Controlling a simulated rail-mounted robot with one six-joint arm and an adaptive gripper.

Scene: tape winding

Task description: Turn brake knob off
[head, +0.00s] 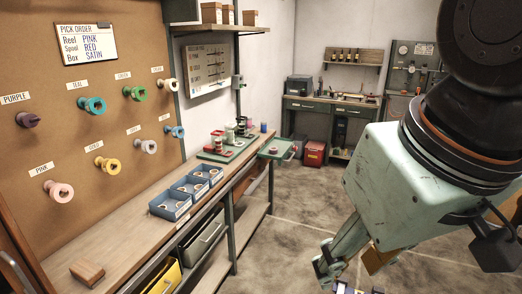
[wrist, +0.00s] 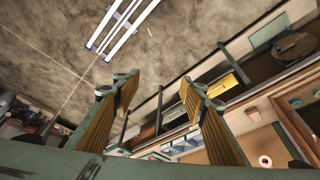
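I cannot make out a brake knob in either view. A small machine with a green base (head: 222,153) and red and white parts stands on the long wooden bench (head: 128,228), too small to show its controls. My gripper (head: 340,268) hangs low at the right of the head view, well apart from the bench machine. In the wrist view my gripper (wrist: 160,92) has its two yellow-padded fingers spread wide, with nothing between them.
Coloured reels, such as a pink one (head: 60,191), hang on the brown board (head: 62,130). Blue trays (head: 170,205) line the bench. A green drawer or shelf (head: 276,149) sticks out near its far end. A red box (head: 314,153) stands on the floor.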

